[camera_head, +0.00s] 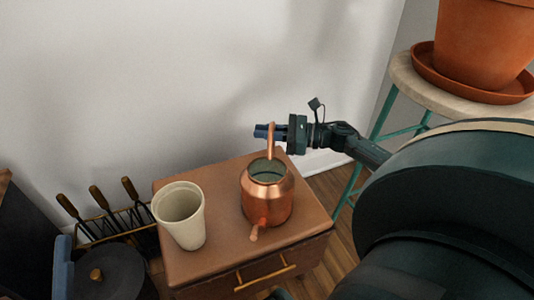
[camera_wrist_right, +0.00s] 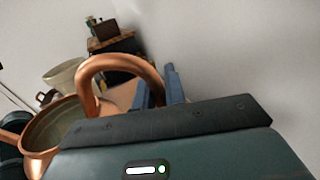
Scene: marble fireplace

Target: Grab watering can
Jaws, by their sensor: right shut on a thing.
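The copper watering can (camera_head: 267,198) stands upright on the small brown cabinet (camera_head: 305,222), its spout toward the front and its looped handle rising at the back. My right gripper (camera_head: 268,131) comes in from the right and is shut on the upper part of the handle. In the right wrist view the copper handle (camera_wrist_right: 118,62) arches in to the blue fingers (camera_wrist_right: 158,90), and the can's open top (camera_wrist_right: 62,125) shows at lower left. The exact contact between fingers and handle is partly hidden. My left gripper is not in view.
A cream cup (camera_head: 180,215) stands left of the can on the cabinet. Fireplace tools (camera_head: 100,205) stand at the left. A stool (camera_head: 402,75) with a terracotta pot (camera_head: 485,40) is at the right. The wall is close behind the cabinet.

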